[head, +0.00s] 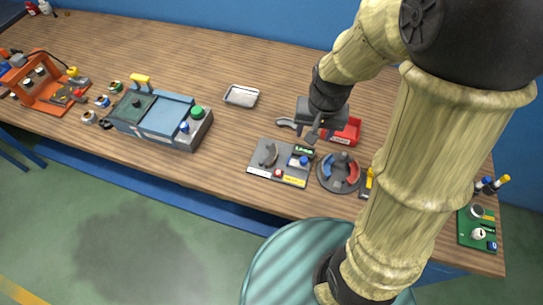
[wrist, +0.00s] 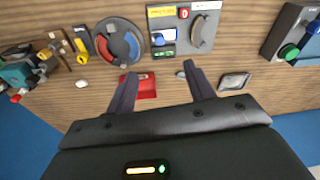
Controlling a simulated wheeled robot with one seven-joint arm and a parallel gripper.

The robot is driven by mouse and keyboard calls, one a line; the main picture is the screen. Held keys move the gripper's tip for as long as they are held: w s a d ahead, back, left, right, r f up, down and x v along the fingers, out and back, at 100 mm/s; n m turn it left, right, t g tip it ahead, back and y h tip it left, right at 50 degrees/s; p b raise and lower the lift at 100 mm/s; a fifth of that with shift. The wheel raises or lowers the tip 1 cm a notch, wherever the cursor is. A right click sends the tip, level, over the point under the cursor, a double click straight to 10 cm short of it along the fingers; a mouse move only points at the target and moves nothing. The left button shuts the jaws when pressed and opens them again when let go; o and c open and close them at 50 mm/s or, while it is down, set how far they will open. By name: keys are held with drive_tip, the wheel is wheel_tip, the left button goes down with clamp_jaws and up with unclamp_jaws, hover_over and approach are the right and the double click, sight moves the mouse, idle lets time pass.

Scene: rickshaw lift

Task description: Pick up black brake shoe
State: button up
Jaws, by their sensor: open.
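No piece is clearly recognisable as a black brake shoe. A dark grey curved piece (head: 268,153) lies on a grey board (head: 257,173); it also shows in the wrist view (wrist: 203,35). A small dark grey piece (head: 287,122) lies on the table just left of my gripper (head: 319,135) in the head view. In the wrist view, a small greyish piece (wrist: 181,74) shows beside the right finger, partly hidden. My gripper (wrist: 160,70) is open over the table, with nothing seen held between its fingers.
A red tray (head: 349,132) is partly behind my gripper. A round dark fixture (head: 339,184) holds red and blue segments. A metal tray (head: 241,96) and a blue-grey machine (head: 165,118) stand to the left. Bare wood lies between the metal tray and board.

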drive_tip(key=w+a+f+m+g, duration=0.1)
drive_tip(key=w+a+f+m, duration=0.1)
drive_tip(key=a, duration=0.3)
drive_tip(key=w+a+f+m, duration=0.2)
drive_tip(key=w+a, duration=0.3)
drive_tip(key=shift+w+a+f+g+b, duration=0.15)
drive_tip(key=shift+a+f+g+b, duration=0.1)
drive_tip(key=shift+g+b, duration=0.15)
drive_tip(key=p, duration=0.2)
hover_over(271, 157)
wheel_tip(271, 157, down, 12)
drive_tip(key=shift+f, duration=0.1)
